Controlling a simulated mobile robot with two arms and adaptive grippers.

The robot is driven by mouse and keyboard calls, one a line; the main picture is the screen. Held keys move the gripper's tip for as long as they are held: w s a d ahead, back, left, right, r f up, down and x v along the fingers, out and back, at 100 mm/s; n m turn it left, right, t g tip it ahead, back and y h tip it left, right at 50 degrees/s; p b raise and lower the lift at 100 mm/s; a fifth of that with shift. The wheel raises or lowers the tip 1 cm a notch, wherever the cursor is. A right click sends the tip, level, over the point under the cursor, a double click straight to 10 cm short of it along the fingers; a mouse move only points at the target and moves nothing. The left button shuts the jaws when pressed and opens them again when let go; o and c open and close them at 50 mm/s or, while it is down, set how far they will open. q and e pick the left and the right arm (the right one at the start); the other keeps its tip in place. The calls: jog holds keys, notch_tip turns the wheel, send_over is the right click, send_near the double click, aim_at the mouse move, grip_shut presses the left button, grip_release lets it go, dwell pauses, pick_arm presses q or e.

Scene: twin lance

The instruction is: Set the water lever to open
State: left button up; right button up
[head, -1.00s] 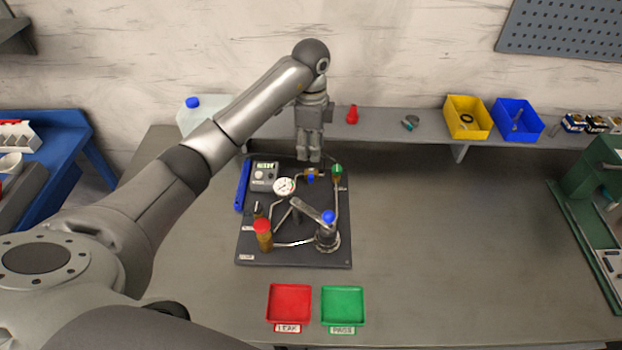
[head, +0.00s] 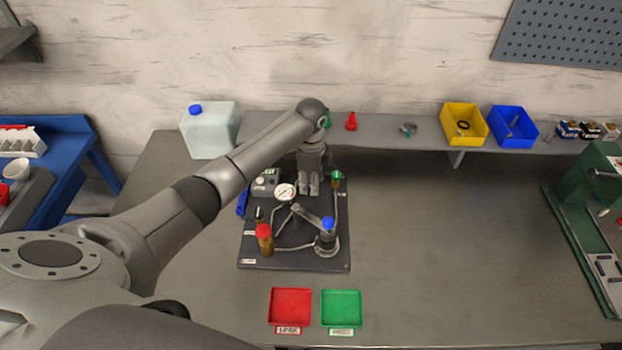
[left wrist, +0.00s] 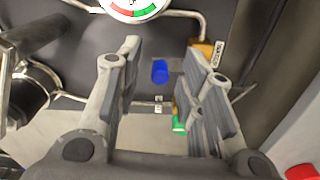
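My left gripper (head: 309,188) is low over the back of the dark test board (head: 298,261), beside the round gauge (head: 285,192). In the left wrist view my left gripper (left wrist: 164,58) is open, its fingers well apart. A small blue lever handle (left wrist: 160,71) shows in the gap between the fingers, apart from both. I take it for the water lever; it is hidden behind the gripper in the head view. A brass fitting (left wrist: 206,49) with a small label is beyond the right finger. My right gripper is not in view.
A red-capped brass part (head: 264,240) and a blue-topped pump (head: 327,238) stand on the board's front. A green-capped fitting (head: 337,176) is right of the gripper. Red (head: 290,306) and green (head: 341,307) trays lie in front.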

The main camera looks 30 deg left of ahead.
pick_arm(q)
jog(key=shift+c, duration=0.4)
grip_shut()
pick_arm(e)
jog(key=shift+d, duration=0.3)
pick_arm(q)
jog(key=shift+a+m, duration=0.15)
jog(key=shift+m, duration=0.15)
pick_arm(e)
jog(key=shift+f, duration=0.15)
pick_arm(q)
jog(key=m+b, duration=0.1)
jog(key=a+m, duration=0.1)
jog(key=m, duration=0.1)
jog(key=shift+s+a+f+b, duration=0.1)
jog(key=shift+s+a+b, duration=0.05)
jog(key=shift+b, duration=0.25)
jog(key=m+b, duration=0.1)
jog(key=a+m, duration=0.1)
jog(key=m, duration=0.1)
jog(key=shift+b, duration=0.35)
jog(key=shift+a+m+b, duration=0.3)
jog(key=shift+m+b, duration=0.25)
jog(key=shift+m, duration=0.65)
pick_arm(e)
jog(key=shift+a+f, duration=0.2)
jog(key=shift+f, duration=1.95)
